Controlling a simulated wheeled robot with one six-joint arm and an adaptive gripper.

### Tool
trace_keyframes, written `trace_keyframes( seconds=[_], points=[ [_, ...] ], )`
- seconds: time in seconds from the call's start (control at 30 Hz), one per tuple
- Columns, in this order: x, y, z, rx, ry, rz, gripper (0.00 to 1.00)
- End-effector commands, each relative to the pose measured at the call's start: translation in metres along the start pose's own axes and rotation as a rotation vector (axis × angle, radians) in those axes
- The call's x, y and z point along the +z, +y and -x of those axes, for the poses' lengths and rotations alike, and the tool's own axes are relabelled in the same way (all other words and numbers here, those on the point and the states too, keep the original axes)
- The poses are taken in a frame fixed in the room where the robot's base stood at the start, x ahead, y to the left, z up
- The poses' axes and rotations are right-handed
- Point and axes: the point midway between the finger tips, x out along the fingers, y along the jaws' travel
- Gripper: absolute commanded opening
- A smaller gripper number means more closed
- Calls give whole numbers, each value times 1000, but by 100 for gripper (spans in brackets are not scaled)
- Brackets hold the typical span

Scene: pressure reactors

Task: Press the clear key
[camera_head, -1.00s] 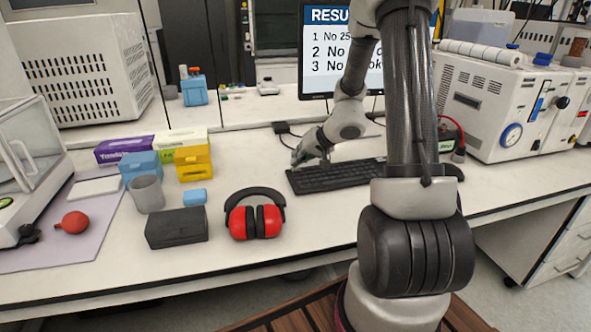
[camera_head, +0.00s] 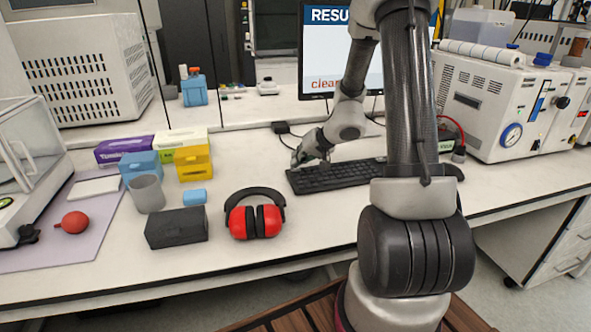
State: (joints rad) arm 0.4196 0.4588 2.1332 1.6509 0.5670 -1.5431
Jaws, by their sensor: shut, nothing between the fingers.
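A black keyboard (camera_head: 335,177) lies on the white bench behind my arm. My gripper (camera_head: 298,163) is shut and empty, with its tip down at the keyboard's upper left corner. I cannot tell which key it touches, and the clear key cannot be made out at this size. The monitor (camera_head: 325,55) behind shows a blue header reading "RESU", an otherwise blank area and the red word "clear" at the bottom. My arm hides the right part of the screen and of the keyboard.
Red ear defenders (camera_head: 255,213) lie in front of the keyboard's left end. A black box (camera_head: 177,228), a grey beaker (camera_head: 147,193) and yellow drawers (camera_head: 193,160) stand farther left. A white instrument with a gauge (camera_head: 490,105) stands at right.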

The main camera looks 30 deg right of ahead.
Motion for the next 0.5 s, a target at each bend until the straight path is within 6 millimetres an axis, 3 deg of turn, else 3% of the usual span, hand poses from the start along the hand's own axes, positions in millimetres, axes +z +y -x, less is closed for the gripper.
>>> trace_keyframes(
  seconds=[0.5],
  points=[
    [-6,-6,9,0,0,1,0]
  ],
)
